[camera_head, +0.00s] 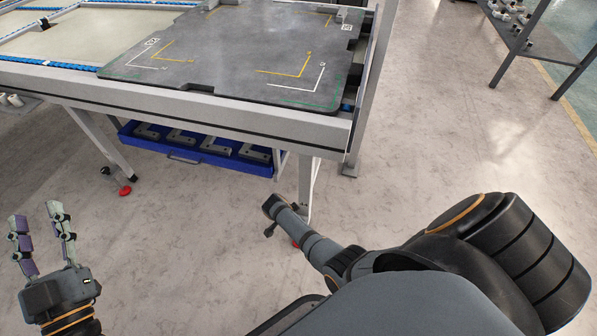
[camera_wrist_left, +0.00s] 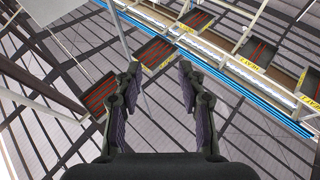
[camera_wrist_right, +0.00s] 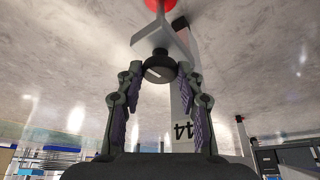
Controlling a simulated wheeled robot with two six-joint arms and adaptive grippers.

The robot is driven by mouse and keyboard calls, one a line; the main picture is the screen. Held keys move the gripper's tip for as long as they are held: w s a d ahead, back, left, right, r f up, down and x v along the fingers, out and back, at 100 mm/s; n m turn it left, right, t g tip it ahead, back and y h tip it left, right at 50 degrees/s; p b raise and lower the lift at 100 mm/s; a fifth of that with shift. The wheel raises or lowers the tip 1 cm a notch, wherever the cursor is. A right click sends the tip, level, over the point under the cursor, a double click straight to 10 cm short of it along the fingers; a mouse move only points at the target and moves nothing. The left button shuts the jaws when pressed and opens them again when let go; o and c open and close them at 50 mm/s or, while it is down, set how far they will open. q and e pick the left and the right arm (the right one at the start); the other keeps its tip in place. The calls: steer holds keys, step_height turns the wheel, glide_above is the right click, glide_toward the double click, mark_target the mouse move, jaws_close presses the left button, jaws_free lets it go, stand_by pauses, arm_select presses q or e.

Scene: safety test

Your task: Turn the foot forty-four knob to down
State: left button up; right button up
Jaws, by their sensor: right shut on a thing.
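The foot forty-four knob (camera_wrist_right: 158,70) is a round black knob with a white line across its face. It sits on a grey bracket above a red foot (camera_wrist_right: 160,4) in the right wrist view, beside a table leg (camera_wrist_right: 182,100) marked 44, which appears upside down. My right gripper (camera_wrist_right: 160,74) is shut on the knob, one finger on each side. The white line slants in the view. In the head view my right arm reaches the front table leg (camera_head: 308,182); the knob cannot be made out clearly there. My left gripper (camera_head: 37,215) is open and empty, away from the table.
The worktable with a dark marked plate (camera_head: 230,50) stands ahead. A blue tray (camera_head: 200,147) of grey parts hangs under it. Another red foot (camera_head: 125,190) stands at the left leg. A shelf (camera_head: 525,45) is at the far right. The floor between is clear.

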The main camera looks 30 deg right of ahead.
arm_select(q)
steer(key=shift+s+r+t+h, duration=0.1)
steer(key=shift+s+r+t, duration=0.25)
steer(key=shift+r, duration=0.45)
steer(key=shift+s+r+t+h, duration=0.1)
steer(key=shift+s+r+t, duration=0.3)
steer(key=shift+r, duration=0.45)
steer(key=shift+s+r+t+h, duration=0.1)
steer(key=shift+s+r+t, duration=0.1)
steer(key=shift+r+t, duration=0.45)
arm_select(e)
steer(key=shift+w+m+g, duration=0.1)
steer(key=shift+m+g, duration=0.2)
steer(key=shift+m, duration=0.5)
arm_select(q)
steer(key=shift+r, duration=0.15)
steer(key=shift+d, duration=0.1)
arm_select(e)
steer(key=o, duration=1.2)
steer(key=shift+c, duration=0.2)
steer(key=v, duration=1.2)
steer(key=shift+d, duration=0.1)
